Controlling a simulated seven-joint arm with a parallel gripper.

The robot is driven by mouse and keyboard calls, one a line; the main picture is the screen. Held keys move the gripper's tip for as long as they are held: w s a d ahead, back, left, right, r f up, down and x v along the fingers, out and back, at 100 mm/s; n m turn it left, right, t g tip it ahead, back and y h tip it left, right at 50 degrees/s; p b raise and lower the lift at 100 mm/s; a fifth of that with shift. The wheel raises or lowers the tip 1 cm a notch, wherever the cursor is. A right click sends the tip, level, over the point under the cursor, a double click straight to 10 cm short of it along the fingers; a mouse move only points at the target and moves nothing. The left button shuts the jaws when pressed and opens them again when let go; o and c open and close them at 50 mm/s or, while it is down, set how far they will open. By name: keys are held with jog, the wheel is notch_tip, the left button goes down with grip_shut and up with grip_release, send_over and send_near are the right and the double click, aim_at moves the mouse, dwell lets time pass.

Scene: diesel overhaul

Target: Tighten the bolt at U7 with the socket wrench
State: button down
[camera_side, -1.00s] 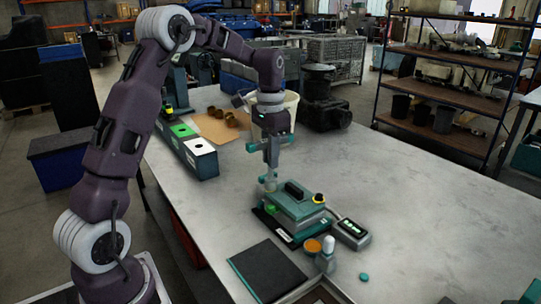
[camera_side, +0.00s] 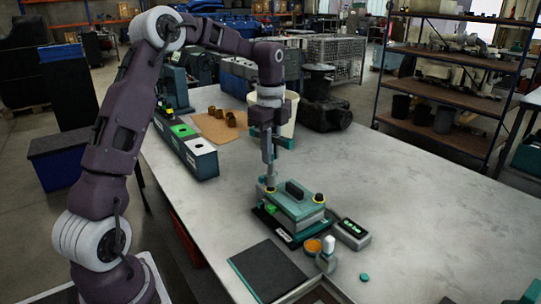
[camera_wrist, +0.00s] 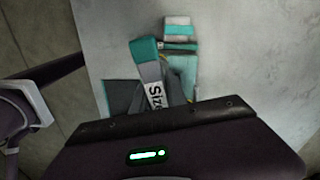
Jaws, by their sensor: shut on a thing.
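My gripper (camera_side: 268,128) is above the teal pump-like block (camera_side: 303,211), shut on the socket wrench (camera_side: 267,152). The wrench is grey with teal parts and stands about upright, its lower end at the block's back left corner. A yellow-ringed spot shows at that end; I cannot tell whether the socket is fully seated on a bolt there. In the wrist view the wrench (camera_wrist: 150,75) shows a teal end and a "Size" label. A yellow-ringed bolt (camera_side: 319,198) is at the block's right. No U7 label is readable; my fingertips are hidden in the wrist view.
A small box with a lit display (camera_side: 352,232) stands right of the block. A white bucket (camera_side: 287,112) stands behind. The table's right side is clear.

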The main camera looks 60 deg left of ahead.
jog(key=n, duration=0.9)
jog(key=shift+n, duration=0.3)
jog(key=n, duration=1.9)
jog(key=shift+n, duration=0.3)
jog(key=n, duration=0.4)
